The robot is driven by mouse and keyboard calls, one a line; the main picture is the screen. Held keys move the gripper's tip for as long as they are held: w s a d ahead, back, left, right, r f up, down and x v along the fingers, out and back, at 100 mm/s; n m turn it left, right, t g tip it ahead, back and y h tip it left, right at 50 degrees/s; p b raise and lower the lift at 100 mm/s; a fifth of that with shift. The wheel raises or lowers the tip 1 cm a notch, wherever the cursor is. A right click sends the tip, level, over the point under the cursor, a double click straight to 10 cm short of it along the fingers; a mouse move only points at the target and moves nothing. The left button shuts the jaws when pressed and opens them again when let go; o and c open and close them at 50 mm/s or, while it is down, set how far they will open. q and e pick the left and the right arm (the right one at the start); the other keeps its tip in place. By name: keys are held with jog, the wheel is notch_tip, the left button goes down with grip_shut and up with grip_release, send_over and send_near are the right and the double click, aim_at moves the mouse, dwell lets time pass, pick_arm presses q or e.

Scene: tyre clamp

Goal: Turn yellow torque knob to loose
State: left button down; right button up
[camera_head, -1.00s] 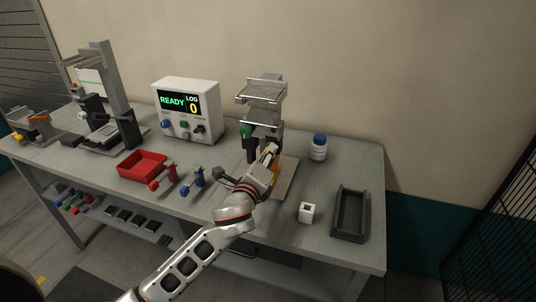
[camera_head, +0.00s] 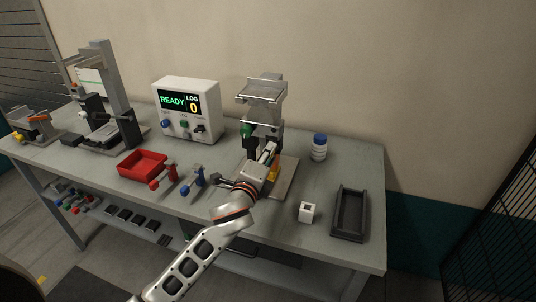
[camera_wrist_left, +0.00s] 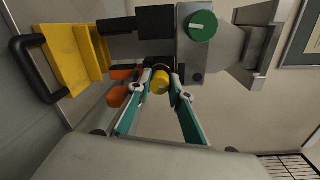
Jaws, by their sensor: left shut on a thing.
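The yellow torque knob (camera_wrist_left: 161,82) shows in the left wrist view on the dark front of the clamp fixture, between the two teal fingers of my left gripper (camera_wrist_left: 160,90). The fingers are closed in on the knob from both sides. In the head view my left gripper (camera_head: 266,156) reaches the front of the clamp fixture (camera_head: 262,92), and its wrist hides the knob. A green knob (camera_wrist_left: 203,26) sits on the fixture beside the yellow one; it also shows in the head view (camera_head: 246,131). My right gripper is not in view.
A yellow block (camera_wrist_left: 72,58) and a black handle (camera_wrist_left: 32,68) are close to the fingers. On the bench stand a red tray (camera_head: 142,164), a READY display box (camera_head: 187,108), a blue-capped bottle (camera_head: 319,147), a white cube (camera_head: 306,212) and a dark tray (camera_head: 350,213).

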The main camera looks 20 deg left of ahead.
pick_arm(q)
jog(key=c, duration=1.8)
grip_release()
jog(key=shift+f, duration=0.1)
jog(key=shift+s, duration=0.3)
jog(key=shift+s+r, duration=0.2)
jog(key=shift+s, duration=1.65)
jog(key=shift+s+r, duration=0.2)
jog(key=shift+s, duration=1.65)
